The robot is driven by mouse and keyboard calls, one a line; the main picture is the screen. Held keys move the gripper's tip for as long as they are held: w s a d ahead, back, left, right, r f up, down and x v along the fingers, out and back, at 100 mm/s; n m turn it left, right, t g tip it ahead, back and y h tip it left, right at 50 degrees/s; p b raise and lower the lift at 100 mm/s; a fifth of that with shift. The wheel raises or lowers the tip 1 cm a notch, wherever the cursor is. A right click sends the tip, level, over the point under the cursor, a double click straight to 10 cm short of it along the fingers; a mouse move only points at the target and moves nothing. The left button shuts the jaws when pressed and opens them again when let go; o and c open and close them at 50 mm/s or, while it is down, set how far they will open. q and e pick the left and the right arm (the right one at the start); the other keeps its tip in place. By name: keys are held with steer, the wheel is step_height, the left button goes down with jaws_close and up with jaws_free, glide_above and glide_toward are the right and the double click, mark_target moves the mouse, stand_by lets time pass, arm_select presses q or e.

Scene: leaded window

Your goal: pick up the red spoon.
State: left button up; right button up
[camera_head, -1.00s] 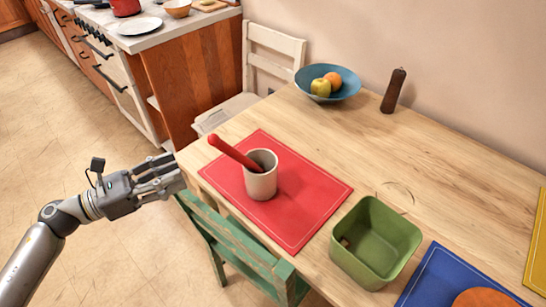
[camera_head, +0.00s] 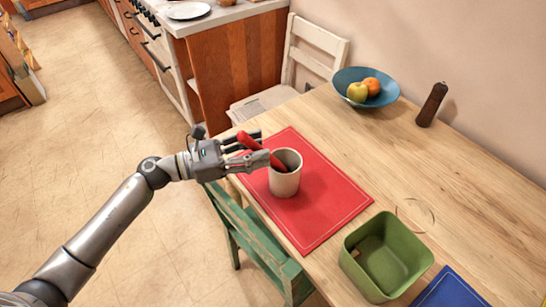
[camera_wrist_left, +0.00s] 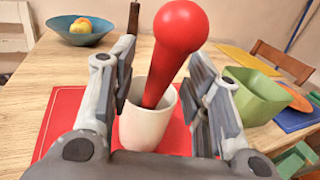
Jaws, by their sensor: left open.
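The red spoon (camera_head: 250,142) stands tilted in a white cup (camera_head: 285,181), its rounded handle end sticking up and out to the left. The cup is on a red placemat (camera_head: 322,210). My left gripper (camera_head: 262,148) is open at the spoon's handle, just left of the cup's rim. In the left wrist view the red spoon (camera_wrist_left: 172,50) rises between the two open fingers, with the cup (camera_wrist_left: 148,125) beyond them. I see a gap on each side of the handle. The spoon's lower end is hidden in the cup. My right gripper is not in view.
A blue bowl of fruit (camera_head: 366,88) and a dark pepper mill (camera_head: 431,104) stand at the back. A green chair (camera_head: 255,243) is against the near edge.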

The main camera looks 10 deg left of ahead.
arm_select(q)
steer(key=shift+w+d, duration=0.3)
steer(key=shift+d, duration=0.25)
steer(key=c, duration=0.9)
jaws_close()
